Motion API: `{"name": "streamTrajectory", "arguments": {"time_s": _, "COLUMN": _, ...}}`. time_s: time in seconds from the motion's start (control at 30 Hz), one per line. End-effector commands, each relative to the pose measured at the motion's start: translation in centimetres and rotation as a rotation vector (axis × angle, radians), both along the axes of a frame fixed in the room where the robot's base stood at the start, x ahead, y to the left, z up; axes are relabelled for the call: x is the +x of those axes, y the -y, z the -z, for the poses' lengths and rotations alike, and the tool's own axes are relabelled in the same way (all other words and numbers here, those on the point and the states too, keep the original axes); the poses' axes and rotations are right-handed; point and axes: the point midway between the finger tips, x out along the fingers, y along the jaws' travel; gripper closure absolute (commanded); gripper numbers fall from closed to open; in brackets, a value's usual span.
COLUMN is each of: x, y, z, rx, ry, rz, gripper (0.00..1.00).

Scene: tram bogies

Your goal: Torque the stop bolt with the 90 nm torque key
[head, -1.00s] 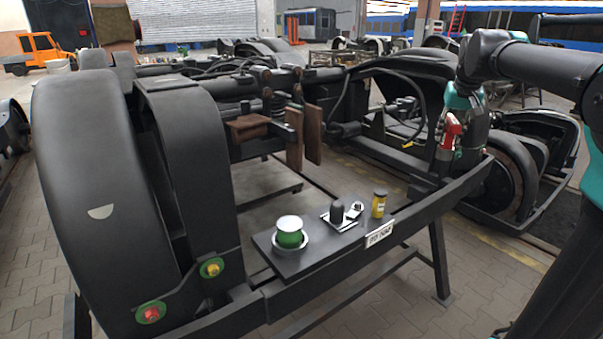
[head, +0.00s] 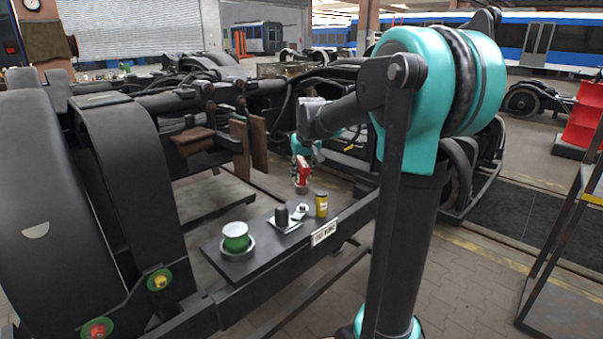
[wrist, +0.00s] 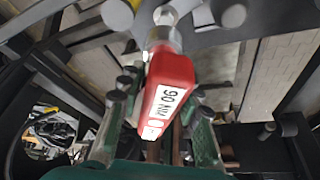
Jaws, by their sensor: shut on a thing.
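My gripper (wrist: 160,105) is shut on the red torque key (wrist: 172,88), which carries a white label reading 90 NM. In the wrist view the key lies between the two green fingers, its metal head pointing to the top edge. In the head view the red key (head: 303,172) hangs upright just beyond the black shelf, and my arm partly covers the area around it. A yellow bolt (head: 159,281) and a red bolt (head: 97,329) sit on green discs at the near left of the bogie frame. I cannot tell which bolt is the stop bolt.
The black shelf (head: 218,256) holds a green tin with a white lid (head: 236,236), a dark knobbed item (head: 282,215) and a yellow jar (head: 321,204). A bogie wheel cover (head: 38,185) stands left. A red drum (head: 584,115) and a metal rack (head: 563,235) stand right.

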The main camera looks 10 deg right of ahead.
Motion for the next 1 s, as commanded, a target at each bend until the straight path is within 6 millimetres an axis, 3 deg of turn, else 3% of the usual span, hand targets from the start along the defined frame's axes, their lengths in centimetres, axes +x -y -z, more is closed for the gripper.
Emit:
{"name": "streamTrajectory", "arguments": {"time_s": 0.27, "x": -0.1, "y": 0.0, "z": 0.6, "rx": 0.000, "ry": 0.000, "rz": 0.000, "gripper": 1.00}}
{"name": "streamTrajectory", "arguments": {"time_s": 1.0, "x": 0.0, "y": 0.0, "z": 5.1, "rx": 0.000, "ry": 0.000, "rz": 0.000, "gripper": 1.00}}
